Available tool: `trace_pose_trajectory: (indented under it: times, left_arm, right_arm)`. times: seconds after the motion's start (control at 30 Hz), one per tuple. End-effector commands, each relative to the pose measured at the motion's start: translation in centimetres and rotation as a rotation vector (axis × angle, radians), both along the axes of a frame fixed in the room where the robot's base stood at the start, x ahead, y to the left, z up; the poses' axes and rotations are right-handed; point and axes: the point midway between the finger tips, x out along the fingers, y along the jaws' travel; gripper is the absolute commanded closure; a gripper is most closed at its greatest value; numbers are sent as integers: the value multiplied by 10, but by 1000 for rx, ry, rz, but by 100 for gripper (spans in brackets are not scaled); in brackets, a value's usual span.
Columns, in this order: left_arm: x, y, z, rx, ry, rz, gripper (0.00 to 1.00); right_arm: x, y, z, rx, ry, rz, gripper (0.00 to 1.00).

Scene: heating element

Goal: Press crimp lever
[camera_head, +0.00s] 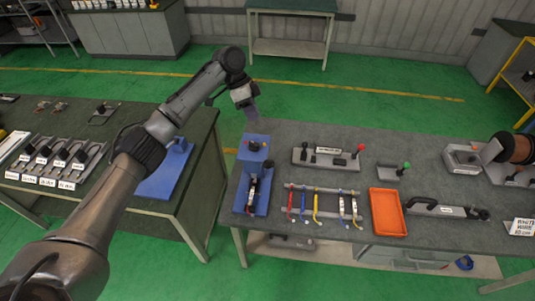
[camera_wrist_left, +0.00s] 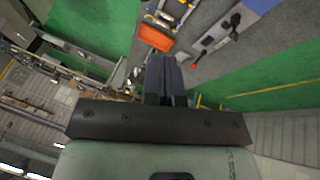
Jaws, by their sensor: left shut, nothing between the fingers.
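My left gripper (camera_head: 252,116) is shut and empty, held in the air above the far left edge of the right-hand workbench. Its closed fingers (camera_wrist_left: 167,78) also show in the left wrist view. A smaller block has a green-knobbed lever (camera_head: 407,165). I cannot tell which is the crimp lever. My right gripper is not in view.
An orange tray (camera_head: 387,230) and a rack with red, blue and yellow wires (camera_head: 320,188) lie on the workbench (camera_head: 280,140). A dark tool (camera_head: 447,210) and a spool (camera_head: 515,148) are at right. A second table (camera_head: 205,125) stands left, under my arm.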

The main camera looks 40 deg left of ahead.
Motion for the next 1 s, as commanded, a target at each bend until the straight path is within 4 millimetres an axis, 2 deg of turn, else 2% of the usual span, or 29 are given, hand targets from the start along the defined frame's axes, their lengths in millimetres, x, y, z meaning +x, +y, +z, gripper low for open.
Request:
trace_pose_trajectory:
  times: [0.2, 0.67, 0.83, 1.0]
  left_arm:
    - [-2, 0, 0, 6, -36, -109, 100]
    - [-2, -1, -1, 9, -44, -126, 100]
    - [-2, -6, -12, 9, -43, -126, 100]
    - [-1, -19, -37, 8, -40, -126, 100]
  right_arm:
    - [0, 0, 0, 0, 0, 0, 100]
    - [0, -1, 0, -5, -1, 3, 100]
    - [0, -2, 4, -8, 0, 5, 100]
    - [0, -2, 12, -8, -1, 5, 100]
